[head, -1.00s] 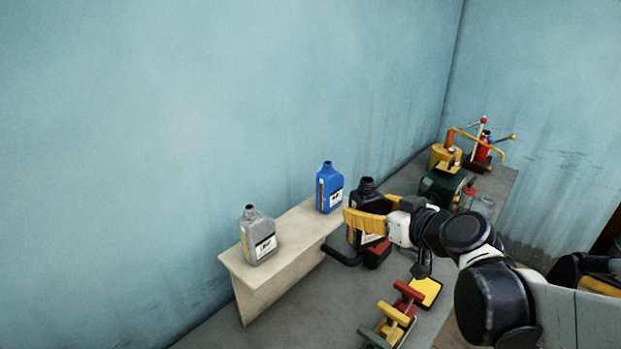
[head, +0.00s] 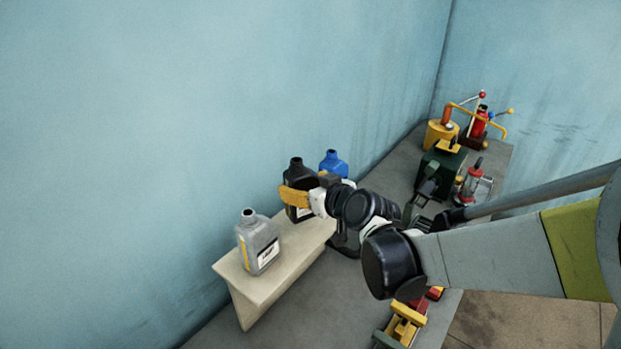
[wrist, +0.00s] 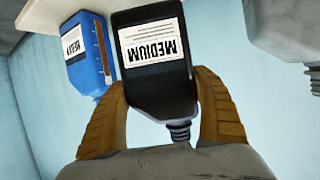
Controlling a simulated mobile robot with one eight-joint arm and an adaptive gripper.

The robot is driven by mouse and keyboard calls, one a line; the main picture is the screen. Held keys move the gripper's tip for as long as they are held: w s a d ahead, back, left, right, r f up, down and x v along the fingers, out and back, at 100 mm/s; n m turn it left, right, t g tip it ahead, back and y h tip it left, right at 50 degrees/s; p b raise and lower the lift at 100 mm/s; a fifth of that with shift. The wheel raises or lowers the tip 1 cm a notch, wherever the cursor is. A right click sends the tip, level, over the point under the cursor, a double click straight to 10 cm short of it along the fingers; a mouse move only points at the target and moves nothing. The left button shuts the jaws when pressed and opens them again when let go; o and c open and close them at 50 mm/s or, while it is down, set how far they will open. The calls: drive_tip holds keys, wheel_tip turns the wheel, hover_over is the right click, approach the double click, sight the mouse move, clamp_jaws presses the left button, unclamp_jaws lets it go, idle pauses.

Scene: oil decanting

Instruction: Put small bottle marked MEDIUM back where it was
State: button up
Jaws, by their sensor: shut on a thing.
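The black bottle marked MEDIUM (wrist: 150,92) is between the two yellow fingers of my gripper (wrist: 170,115) in the wrist view, its label readable upside down. In the head view the black bottle (head: 295,176) stands upright at the cream shelf, between the grey bottle and the blue bottle. My gripper (head: 297,197) is shut on it from the front. The bottle's lower part is partly hidden by the gripper, and I cannot tell whether its base touches the shelf (head: 243,289).
A grey bottle (head: 258,247) stands at the shelf's near end, and a blue bottle (head: 334,163) at its far end, partly hidden. A red and yellow rack (head: 405,322) lies on the bench below. A green machine (head: 441,172) and a yellow can (head: 441,135) stand farther back.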

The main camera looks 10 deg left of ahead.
drive_tip(key=shift+w+a+f, duration=0.1)
drive_tip(key=shift+a+f, duration=0.1)
drive_tip(key=shift+a, duration=0.15)
drive_tip(key=shift+a+f, duration=0.1)
drive_tip(key=shift+f, duration=0.15)
wheel_tip(320, 180, down, 4)
drive_tip(key=shift+w+r+b, duration=0.1)
drive_tip(key=shift+r+b, duration=0.05)
drive_tip(key=shift+b, duration=0.2)
drive_tip(key=shift+r, duration=0.1)
drive_tip(key=o, duration=0.9)
drive_tip(key=shift+f, duration=0.25)
drive_tip(key=o, duration=0.5)
drive_tip(key=shift+o, duration=0.2)
drive_tip(key=shift+r, duration=0.1)
